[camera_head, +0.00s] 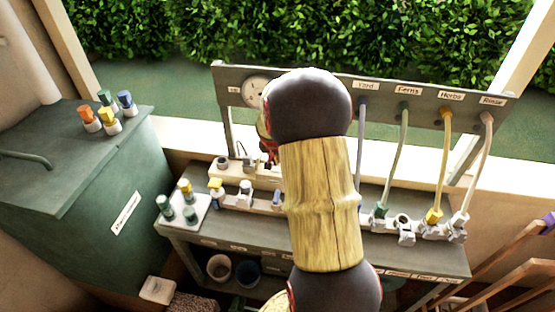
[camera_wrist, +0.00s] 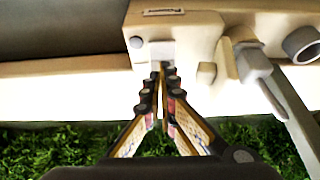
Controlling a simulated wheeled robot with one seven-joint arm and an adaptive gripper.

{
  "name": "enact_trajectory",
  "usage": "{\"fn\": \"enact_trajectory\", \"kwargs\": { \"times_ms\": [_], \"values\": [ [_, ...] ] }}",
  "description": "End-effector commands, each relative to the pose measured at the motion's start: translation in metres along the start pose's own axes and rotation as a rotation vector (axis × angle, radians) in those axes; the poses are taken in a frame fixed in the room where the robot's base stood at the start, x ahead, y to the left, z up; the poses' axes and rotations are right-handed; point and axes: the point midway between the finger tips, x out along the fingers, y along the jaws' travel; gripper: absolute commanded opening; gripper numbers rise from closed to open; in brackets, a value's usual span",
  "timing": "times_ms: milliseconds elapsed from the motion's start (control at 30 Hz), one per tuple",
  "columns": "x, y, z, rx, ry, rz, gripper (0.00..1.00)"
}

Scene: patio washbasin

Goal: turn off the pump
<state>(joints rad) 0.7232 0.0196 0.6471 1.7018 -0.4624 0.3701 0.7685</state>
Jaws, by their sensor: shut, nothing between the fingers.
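A cream box (camera_head: 233,173) stands on the bench, partly hidden by my arm in the head view. I cannot tell for sure which part is the pump switch. My gripper (camera_wrist: 162,68) is shut and empty, its fingertips right at the pale square piece; I cannot tell whether they touch it. In the head view the gripper is mostly hidden behind my arm.
A grey plug with a cable (camera_wrist: 252,66) and a round socket (camera_wrist: 302,42) sit right of the fingers. A labelled board (camera_head: 415,100) with hoses stands behind the bench (camera_head: 300,240).

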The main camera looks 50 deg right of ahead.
Motion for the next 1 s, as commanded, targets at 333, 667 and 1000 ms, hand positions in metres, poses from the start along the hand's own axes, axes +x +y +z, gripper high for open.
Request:
{"fn": "enact_trajectory", "kwargs": {
  "times_ms": [333,667,1000],
  "values": [
    [-0.031,-0.009,-0.022,-0.004,0.002,-0.003,0.0],
    [-0.093,-0.01,-0.006,-0.006,0.003,-0.004,0.0],
    [-0.127,-0.01,0.007,-0.004,0.0,-0.003,0.0]
  ]
}}
